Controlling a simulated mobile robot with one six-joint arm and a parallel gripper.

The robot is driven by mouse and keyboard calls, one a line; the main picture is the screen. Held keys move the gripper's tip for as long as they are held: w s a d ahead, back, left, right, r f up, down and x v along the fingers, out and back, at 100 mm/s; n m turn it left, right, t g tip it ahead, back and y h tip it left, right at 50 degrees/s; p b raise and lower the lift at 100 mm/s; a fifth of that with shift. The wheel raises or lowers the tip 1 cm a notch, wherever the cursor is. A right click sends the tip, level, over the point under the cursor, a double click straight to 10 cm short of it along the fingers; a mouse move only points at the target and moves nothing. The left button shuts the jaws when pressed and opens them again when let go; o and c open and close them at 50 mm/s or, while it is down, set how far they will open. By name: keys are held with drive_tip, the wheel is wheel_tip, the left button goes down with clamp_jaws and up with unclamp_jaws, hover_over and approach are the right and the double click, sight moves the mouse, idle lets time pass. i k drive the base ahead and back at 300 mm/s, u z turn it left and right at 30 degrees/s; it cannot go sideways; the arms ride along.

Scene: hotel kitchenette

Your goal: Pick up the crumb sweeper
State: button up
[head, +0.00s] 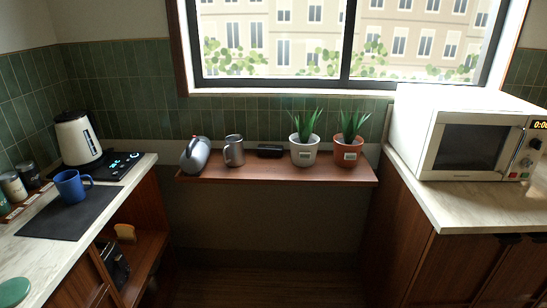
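A grey, rounded device with a dark band and a small red spot (195,155) stands tilted at the left end of the brown wall shelf (275,174). It looks most like the crumb sweeper, though it is small in the head view. A grey metal mug (235,151) stands just right of it. A small, low black object (270,151) lies further right on the shelf; I cannot tell what it is. My gripper is not in view.
Two potted plants, white pot (304,154) and terracotta pot (348,156), fill the shelf's right side. The left counter holds a kettle (77,138), blue mug (70,186) and dark mat (66,213). A microwave (412,130) stands on the right counter. Floor below the shelf looks clear.

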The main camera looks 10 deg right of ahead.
sight(268, 149)
drive_tip(key=u, duration=0.3)
drive_tip(key=k, duration=0.15)
drive_tip(key=z, duration=0.8)
drive_tip(key=i, duration=1.2)
drive_tip(key=z, duration=1.3)
drive_tip(key=k, duration=0.1)
drive_tip(key=u, duration=3)
